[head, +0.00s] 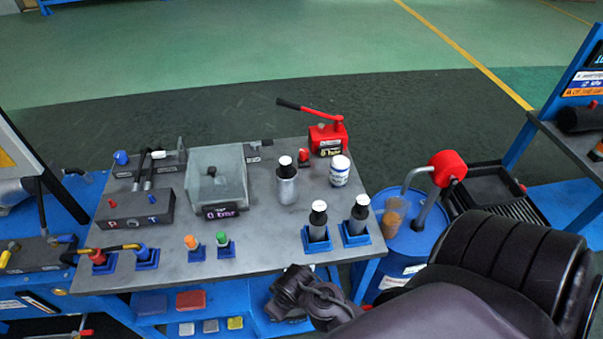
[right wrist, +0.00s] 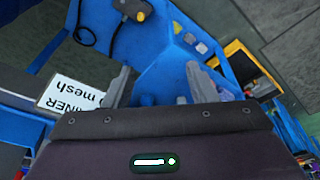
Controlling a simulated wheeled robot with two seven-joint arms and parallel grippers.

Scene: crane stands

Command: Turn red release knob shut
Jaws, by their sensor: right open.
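A small red knob (head: 304,156) stands upright at the back of the grey bench, just left of the red hand pump (head: 328,138). The pump has a long red lever with a black grip pointing left, and a small display on its front. How far the knob is turned cannot be told. My right gripper (right wrist: 157,70) is open and empty in the right wrist view, its two grey fingers apart. In the head view my right arm is low at the bench's front edge, well short of the knob. The left gripper is not in view.
A blue drum (head: 405,240) stands right of the bench (head: 262,215).

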